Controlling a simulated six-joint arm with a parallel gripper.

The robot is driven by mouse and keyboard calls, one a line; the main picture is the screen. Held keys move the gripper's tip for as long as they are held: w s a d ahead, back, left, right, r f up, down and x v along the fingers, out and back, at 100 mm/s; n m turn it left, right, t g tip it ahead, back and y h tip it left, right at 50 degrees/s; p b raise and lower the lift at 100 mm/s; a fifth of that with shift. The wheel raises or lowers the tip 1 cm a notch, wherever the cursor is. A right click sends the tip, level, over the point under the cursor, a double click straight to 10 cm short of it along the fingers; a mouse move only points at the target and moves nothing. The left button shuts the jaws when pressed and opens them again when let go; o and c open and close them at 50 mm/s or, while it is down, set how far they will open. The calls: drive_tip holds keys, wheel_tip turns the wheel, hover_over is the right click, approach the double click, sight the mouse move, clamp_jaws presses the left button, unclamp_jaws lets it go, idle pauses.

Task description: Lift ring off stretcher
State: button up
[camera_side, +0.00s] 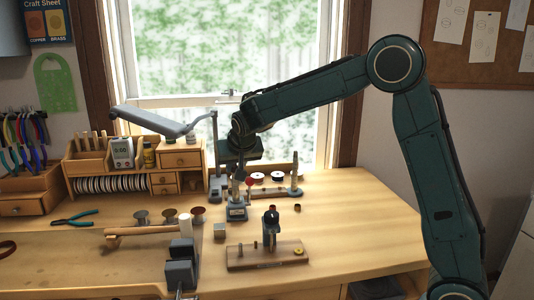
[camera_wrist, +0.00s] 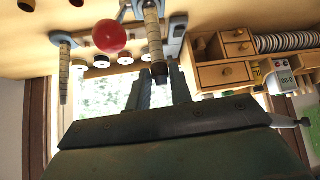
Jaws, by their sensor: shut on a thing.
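The ring stretcher (camera_side: 237,212) stands upright on the bench, a grey-blue base with a tapered post and a red ball knob (camera_side: 249,182). In the wrist view its ribbed post (camera_wrist: 153,35) runs toward my fingers, beside the large red knob (camera_wrist: 107,37). My gripper (camera_side: 238,168) points down over the stretcher's top; in the wrist view its fingers (camera_wrist: 159,88) close on either side of a dark band, which looks like the ring (camera_wrist: 159,70). The ring is around or at the end of the post; I cannot tell which. In the side view the gripper hides it.
A second tapered post (camera_side: 295,181) stands right of the stretcher, with spools (camera_side: 258,177) between. In front are a wooden board with posts (camera_side: 240,262), a metal block (camera_side: 220,231) and a grey vise (camera_side: 181,270). A lamp (camera_side: 150,121) hangs left. The bench's right front is clear.

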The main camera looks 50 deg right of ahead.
drive_tip(key=shift+r, duration=0.2)
drive_tip(key=shift+r, duration=0.95)
drive_tip(key=shift+r, duration=0.1)
drive_tip(key=shift+r, duration=1)
